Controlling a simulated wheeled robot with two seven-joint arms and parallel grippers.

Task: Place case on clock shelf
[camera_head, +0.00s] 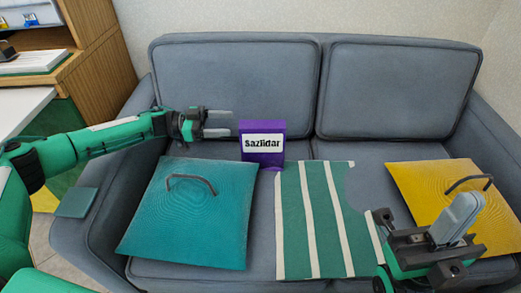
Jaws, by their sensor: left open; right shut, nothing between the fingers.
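A purple case (263,158) with a white label reading "Sazlidar" stands upright on the grey sofa seat, near the backrest. My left gripper (222,124) is open and empty, just left of the case, with its fingers pointing right towards the case's upper left side. The fingers look apart from the case. My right gripper (462,217) is shut and empty at the lower right, in front of the yellow cushion. No clock shows in view, so I cannot tell which shelf is the clock shelf.
The grey sofa (235,80) fills the middle. A teal cushion (205,220) and a yellow cushion (420,180), each with a dark handle, lie on the seat. A green striped cloth (322,225) lies between them. A wooden shelf unit (100,65) stands at the upper left.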

